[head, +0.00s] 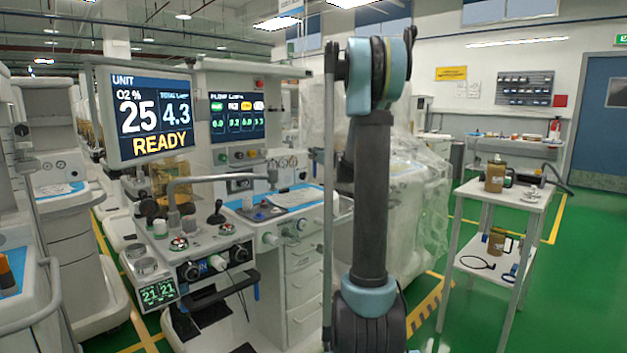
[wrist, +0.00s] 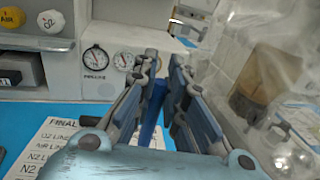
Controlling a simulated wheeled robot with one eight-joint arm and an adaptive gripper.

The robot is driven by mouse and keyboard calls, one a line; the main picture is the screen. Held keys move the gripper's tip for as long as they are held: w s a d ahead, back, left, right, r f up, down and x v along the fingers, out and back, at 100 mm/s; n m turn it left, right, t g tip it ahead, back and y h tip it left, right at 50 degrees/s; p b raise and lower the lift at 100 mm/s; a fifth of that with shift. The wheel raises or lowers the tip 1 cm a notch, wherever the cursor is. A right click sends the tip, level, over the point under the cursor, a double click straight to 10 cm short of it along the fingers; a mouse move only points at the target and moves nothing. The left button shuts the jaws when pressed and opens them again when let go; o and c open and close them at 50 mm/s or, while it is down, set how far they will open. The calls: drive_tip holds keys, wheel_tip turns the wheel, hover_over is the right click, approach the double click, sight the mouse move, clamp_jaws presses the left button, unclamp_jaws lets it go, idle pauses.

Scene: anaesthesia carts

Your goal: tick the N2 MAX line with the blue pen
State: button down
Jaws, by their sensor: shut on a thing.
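In the wrist view my gripper (wrist: 164,64) is shut on the blue pen (wrist: 152,112), which shows as a blue shaft between the two fingers. The pen's tip is hidden from me. A white printed sheet (wrist: 58,128) headed "FINAL" lies on the blue worktop at the lower left, with O2, AIR and N2 lines readable in part. The fingers and wrist cover its right part, so I cannot make out the N2 MAX line or any tick. In the head view the sheet (head: 291,198) lies on the cart's blue top; my gripper is hidden behind my arm.
A plastic-wrapped machine (head: 420,190) stands close on the right. A monitor (head: 150,115) reading READY rises at left. A small trolley (head: 500,190) stands further right.

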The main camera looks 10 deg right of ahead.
sight(315, 175)
drive_tip(key=shift+f, duration=0.2)
drive_tip(key=shift+s+a+f, duration=0.1)
drive_tip(key=shift+a+f, duration=0.1)
drive_tip(key=shift+f, duration=1.2)
drive_tip(key=shift+s+a+f, duration=0.1)
drive_tip(key=shift+a+f, duration=0.1)
drive_tip(key=shift+f, duration=1.2)
drive_tip(key=shift+f, duration=0.5)
drive_tip(key=shift+w+d, duration=0.2)
drive_tip(key=shift+d, duration=0.2)
idle(0.8)
drive_tip(key=shift+r, duration=3.5)
